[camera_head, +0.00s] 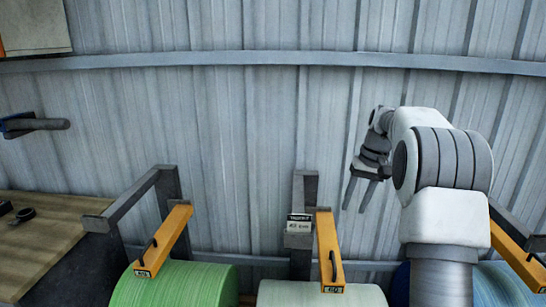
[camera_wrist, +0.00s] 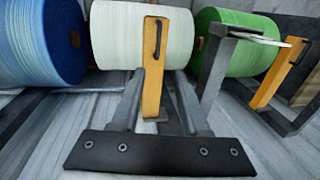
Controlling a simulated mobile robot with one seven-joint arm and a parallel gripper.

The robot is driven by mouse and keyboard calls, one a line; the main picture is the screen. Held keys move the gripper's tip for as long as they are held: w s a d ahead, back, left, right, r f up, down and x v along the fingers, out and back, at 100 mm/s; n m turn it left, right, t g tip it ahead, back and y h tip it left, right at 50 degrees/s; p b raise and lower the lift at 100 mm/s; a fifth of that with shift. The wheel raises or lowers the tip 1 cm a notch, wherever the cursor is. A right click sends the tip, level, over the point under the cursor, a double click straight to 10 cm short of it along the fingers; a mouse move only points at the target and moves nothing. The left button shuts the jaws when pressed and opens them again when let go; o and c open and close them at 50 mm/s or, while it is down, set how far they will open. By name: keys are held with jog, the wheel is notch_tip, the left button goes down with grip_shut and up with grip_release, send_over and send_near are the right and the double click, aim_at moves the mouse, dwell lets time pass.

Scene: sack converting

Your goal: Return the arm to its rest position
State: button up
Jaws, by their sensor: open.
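My arm is raised at the right in the head view, folded against the corrugated wall behind. My gripper (camera_head: 355,209) hangs from it with its fingers pointing down, open and empty. It is above and to the right of the middle yellow bar (camera_head: 329,252), with a visible gap. In the wrist view my gripper (camera_wrist: 159,76) shows two grey fingers apart, with the yellow bar and the white roll (camera_wrist: 115,35) beyond them. Nothing is between the fingertips that I can tell is held.
A green roll (camera_head: 178,286), a white roll (camera_head: 290,293) and a blue roll (camera_head: 500,285) stand along the front, with yellow bars and dark frames (camera_head: 150,195). A wooden bench (camera_head: 40,240) is at left. A grey rod (camera_head: 45,124) juts out at left. The wall's middle is clear.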

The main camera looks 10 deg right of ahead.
jog(key=s+a+r+n+t+h+p, duration=0.1)
jog(key=s+a+r, duration=0.45)
jog(key=s, duration=0.25)
jog(key=s+a+r+t+h, duration=0.1)
jog(key=s+a+r, duration=0.4)
jog(key=s+r, duration=0.15)
jog(key=s+a+f+t, duration=0.1)
jog(key=s+a+f, duration=0.1)
jog(key=s, duration=0.7)
jog(key=s+a+f+n+t+p, duration=0.1)
jog(key=s+a+f+t, duration=0.1)
jog(key=s, duration=0.7)
jog(key=shift+s+a+f, duration=0.15)
jog(key=shift+a+f, duration=0.15)
jog(key=shift+a, duration=0.1)
